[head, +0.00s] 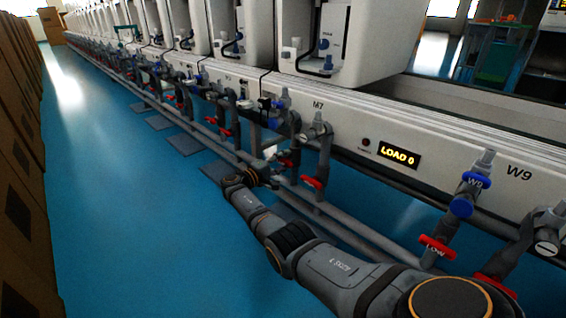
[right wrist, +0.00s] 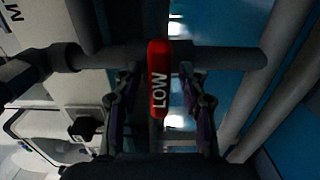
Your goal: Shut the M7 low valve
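The M7 low valve shows in the right wrist view as a red handle (right wrist: 158,82) marked LOW. The handle lies crosswise to its dark grey pipe. My right gripper (right wrist: 160,100) has its two fingers apart, one on each side of the handle, with visible gaps between them. In the head view, my right gripper (head: 274,166) is at the pipework below the M7 label, beside a red handle (head: 287,162) that it partly hides. My left gripper is not in view.
Another red handle (head: 312,183) hangs close to the right. A blue handle (head: 283,103) is above. Grey horizontal pipes (head: 355,235) run below the white bench (head: 350,130). A lit LOAD 0 display (head: 399,156) is on its front.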

